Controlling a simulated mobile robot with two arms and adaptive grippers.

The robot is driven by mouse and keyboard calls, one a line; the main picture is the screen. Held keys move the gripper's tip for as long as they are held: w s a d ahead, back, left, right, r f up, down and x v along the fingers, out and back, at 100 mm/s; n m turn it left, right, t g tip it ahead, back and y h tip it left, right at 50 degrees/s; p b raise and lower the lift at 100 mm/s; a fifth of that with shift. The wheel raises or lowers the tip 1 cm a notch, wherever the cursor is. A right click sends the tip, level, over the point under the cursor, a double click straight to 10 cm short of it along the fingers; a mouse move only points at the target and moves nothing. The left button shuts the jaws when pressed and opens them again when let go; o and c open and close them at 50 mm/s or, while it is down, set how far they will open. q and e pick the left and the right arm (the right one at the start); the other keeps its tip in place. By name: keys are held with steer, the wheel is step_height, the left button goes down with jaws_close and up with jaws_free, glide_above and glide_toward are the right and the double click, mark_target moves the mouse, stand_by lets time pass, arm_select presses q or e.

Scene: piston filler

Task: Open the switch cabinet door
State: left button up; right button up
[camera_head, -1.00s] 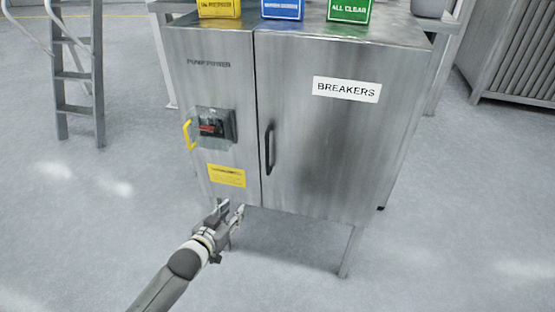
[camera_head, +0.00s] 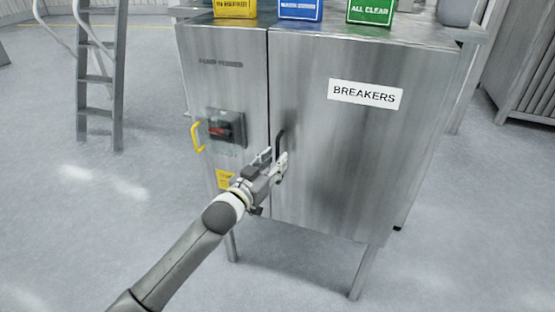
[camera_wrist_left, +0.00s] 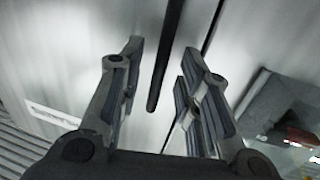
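The grey steel switch cabinet has a wide right door (camera_head: 350,150) with a "BREAKERS" label (camera_head: 365,94); this door looks closed, its left edge along the seam. Its black upright handle (camera_head: 280,141) sits near that edge, its lower part hidden by my left gripper (camera_head: 275,160). In the left wrist view, the handle (camera_wrist_left: 166,50) runs down between the two spread fingers of my left gripper (camera_wrist_left: 160,66), with space on both sides. The gripper is open and not clamped on it. My right gripper is not in view.
The narrow left panel carries a switch box (camera_head: 226,128) with a yellow handle (camera_head: 197,136). Yellow (camera_head: 235,8), blue (camera_head: 300,9) and green (camera_head: 371,11) boxes stand on top. A ladder (camera_head: 98,80) stands at left. The floor before the cabinet is clear.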

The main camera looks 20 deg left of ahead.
arm_select(q)
steer(key=shift+x, duration=1.2)
steer(key=shift+c, duration=0.4)
jaws_close()
